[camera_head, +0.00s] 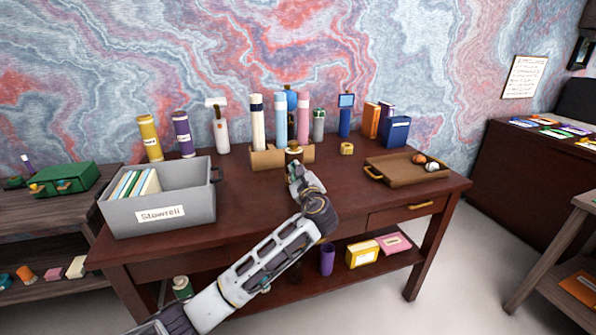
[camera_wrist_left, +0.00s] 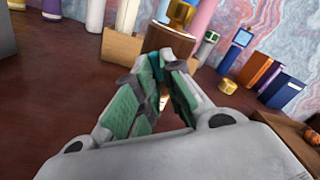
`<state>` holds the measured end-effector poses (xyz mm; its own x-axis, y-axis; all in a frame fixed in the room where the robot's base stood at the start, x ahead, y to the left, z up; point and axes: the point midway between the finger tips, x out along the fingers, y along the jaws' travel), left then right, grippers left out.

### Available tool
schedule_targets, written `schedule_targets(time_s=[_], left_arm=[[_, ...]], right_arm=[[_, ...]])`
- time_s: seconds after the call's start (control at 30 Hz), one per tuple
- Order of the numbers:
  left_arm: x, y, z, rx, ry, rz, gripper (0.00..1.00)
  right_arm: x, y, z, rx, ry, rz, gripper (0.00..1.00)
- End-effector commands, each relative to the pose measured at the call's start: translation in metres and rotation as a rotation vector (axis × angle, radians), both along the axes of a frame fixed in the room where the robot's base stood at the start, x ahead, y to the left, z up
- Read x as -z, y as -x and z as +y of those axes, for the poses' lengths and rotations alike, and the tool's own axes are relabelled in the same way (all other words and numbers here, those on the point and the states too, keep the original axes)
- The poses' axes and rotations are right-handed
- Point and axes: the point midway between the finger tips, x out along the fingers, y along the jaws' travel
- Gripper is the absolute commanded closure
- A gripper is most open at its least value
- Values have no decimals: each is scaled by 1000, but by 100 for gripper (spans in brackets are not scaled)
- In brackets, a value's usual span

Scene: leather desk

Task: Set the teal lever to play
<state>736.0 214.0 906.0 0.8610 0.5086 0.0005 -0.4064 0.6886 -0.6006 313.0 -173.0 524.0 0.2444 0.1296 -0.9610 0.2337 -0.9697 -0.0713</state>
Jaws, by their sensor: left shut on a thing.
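A small brown device (camera_wrist_left: 165,38) with a gold top (camera_wrist_left: 180,13) stands on the desk in front of the tan block holder. In the head view its gold top (camera_head: 294,149) shows just beyond my left gripper (camera_head: 295,168). A small teal piece, which looks like the lever (camera_wrist_left: 156,63), shows at the fingertips of my left gripper (camera_wrist_left: 163,70) in the left wrist view. The green-padded fingers are closed on it. The fingers hide most of the lever, and I cannot read its setting. My right gripper is out of view.
A tan holder (camera_head: 265,158) with tall bottles stands right behind the device. A grey bin (camera_head: 190,205) is at the left. A brown tray (camera_head: 385,174) and a small gold object (camera_head: 347,148) are to the right. Bare desk lies between bin and device.

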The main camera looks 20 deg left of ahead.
Motion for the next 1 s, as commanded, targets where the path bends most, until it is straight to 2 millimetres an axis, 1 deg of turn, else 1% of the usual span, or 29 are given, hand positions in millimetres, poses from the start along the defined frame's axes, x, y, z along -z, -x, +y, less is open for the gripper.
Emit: schedule_targets(time_s=[0.27,0.3,0.43,0.67,0.73,0.8,1.0], left_arm=[[1,0,-1,1,1,1,100],[1,0,-1,1,1,1,84],[1,0,-1,1,1,1,68],[0,0,0,1,0,1,68],[0,0,0,1,0,1,68],[0,1,-1,1,0,1,68],[1,8,-6,1,0,2,68]], right_arm=[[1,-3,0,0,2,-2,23],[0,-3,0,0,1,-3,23],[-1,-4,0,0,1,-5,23],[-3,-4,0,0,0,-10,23],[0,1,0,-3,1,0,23],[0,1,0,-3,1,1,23],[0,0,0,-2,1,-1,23]])
